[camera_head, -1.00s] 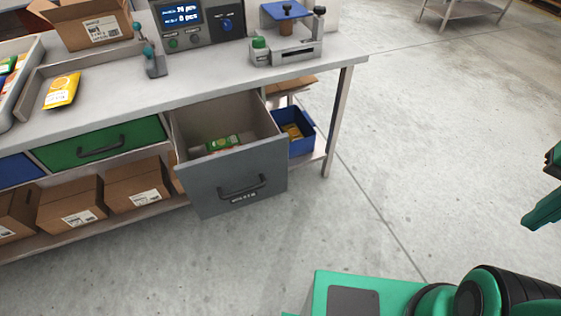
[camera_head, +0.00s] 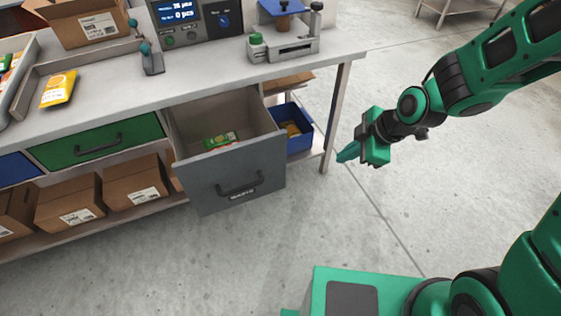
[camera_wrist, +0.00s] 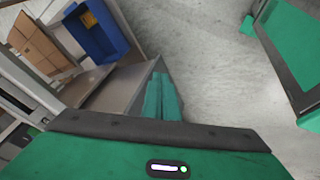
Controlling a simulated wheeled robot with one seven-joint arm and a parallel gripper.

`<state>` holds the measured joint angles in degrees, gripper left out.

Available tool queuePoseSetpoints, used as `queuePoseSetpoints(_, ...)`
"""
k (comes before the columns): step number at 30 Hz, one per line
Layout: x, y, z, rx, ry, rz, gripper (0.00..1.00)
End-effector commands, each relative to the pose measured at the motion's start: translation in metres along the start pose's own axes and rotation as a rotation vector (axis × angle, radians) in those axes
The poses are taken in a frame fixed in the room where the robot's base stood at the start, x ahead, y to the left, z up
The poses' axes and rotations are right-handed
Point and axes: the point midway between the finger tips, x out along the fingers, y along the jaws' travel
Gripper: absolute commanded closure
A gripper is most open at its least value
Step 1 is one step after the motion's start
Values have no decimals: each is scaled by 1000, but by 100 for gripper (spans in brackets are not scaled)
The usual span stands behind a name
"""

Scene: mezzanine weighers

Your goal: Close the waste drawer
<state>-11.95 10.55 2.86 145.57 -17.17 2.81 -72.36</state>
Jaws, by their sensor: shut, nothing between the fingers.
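The grey waste drawer (camera_head: 238,176) is pulled well out from under the workbench in the head view. Its front has a dark handle (camera_head: 239,185) and a label. A green packet (camera_head: 221,140) lies inside it. My gripper (camera_head: 347,154) is to the right of the drawer, apart from it, near the bench's right leg. Its teal fingers point left toward the drawer's side of the bench. In the wrist view the fingers (camera_wrist: 161,97) are together and empty.
The bench top (camera_head: 200,88) carries a scale (camera_head: 190,20), a clamp fixture (camera_head: 285,42) and a yellow packet (camera_head: 59,88). A green drawer (camera_head: 97,143) is shut at left. A blue bin (camera_head: 297,131) and boxes (camera_head: 135,183) sit below. The floor in front is clear.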

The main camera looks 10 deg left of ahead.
Motion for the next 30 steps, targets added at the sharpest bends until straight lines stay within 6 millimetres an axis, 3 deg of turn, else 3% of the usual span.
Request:
queuePoseSetpoints(1,18,-9,-22,-91,46,-12,100)
queuePoseSetpoints(3,35,-16,-47,-199,104,-6,100)
queuePoseSetpoints(9,60,-31,-87,-364,200,15,100)
queuePoseSetpoints(17,79,-33,-97,-391,215,19,100)
queuePoseSetpoints(30,144,-35,-110,-390,213,19,100)
